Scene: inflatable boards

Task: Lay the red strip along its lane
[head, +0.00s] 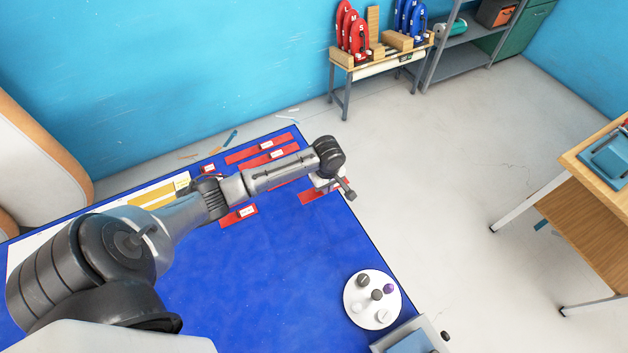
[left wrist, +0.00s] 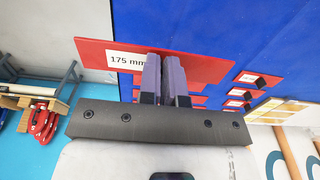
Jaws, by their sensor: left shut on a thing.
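My left gripper (head: 331,187) is over the right edge of the blue mat (head: 280,260), its tips mostly hidden by the wrist. In the left wrist view its two fingers (left wrist: 166,62) are close together, shut on a red strip (left wrist: 212,68) with a white "175 mm" label. The fingers cover the middle of this strip. Part of the strip shows left of the gripper in the head view (head: 309,198). I cannot tell whether it touches the mat. Which lane belongs to it is not clear. My right gripper is not in view.
Several other red strips with white labels (head: 258,148) lie on the mat's far part. A cream and yellow board (head: 155,195) lies at the left. A round white tray with small knobs (head: 353,287) stands near the front right. The mat's middle is clear.

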